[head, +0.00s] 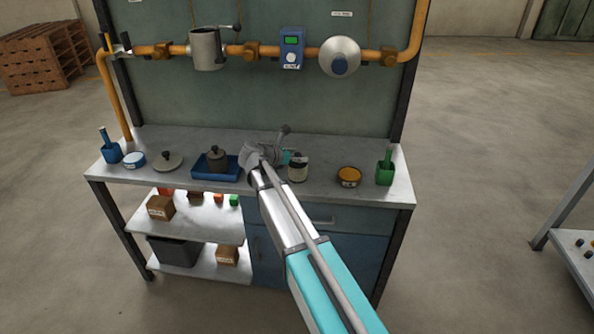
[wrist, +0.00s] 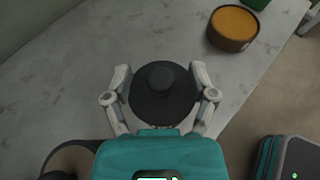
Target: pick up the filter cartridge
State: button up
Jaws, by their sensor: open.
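The filter cartridge appears to be the short pale cylinder with a dark top (head: 298,173) on the bench, right of centre in the head view. In the wrist view, a round black top with a raised knob (wrist: 162,92) lies between my fingers; I take it to be the same cartridge seen from above. My gripper (wrist: 161,75) is open, with one finger on each side of this top. I cannot tell whether the fingers touch it. In the head view my arm and wrist partly hide the gripper, which is close to the cartridge.
An orange-topped tin (head: 349,177) and a green holder (head: 385,170) stand to the right. A blue tray (head: 205,172) bearing a dark lidded pot (head: 216,158), a grey lid (head: 168,161), a blue-and-white tin (head: 134,160) and a blue holder (head: 111,152) are to the left. An orange pipe (head: 265,51) runs behind.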

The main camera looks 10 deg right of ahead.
grip_shut()
dwell(0.4)
jog(key=shift+r, duration=0.1)
dwell(0.3)
notch_tip(320, 180, up, 3)
jog(key=p, duration=0.3)
jog(key=shift+f, duration=0.2)
jog(key=s+a+r+p, duration=0.4)
jog(key=s+r+p, duration=0.6)
jog(key=s, duration=0.3)
jog(key=shift+s+a, duration=0.15)
jog(key=shift+a, duration=0.05)
jog(key=shift+r, duration=0.1)
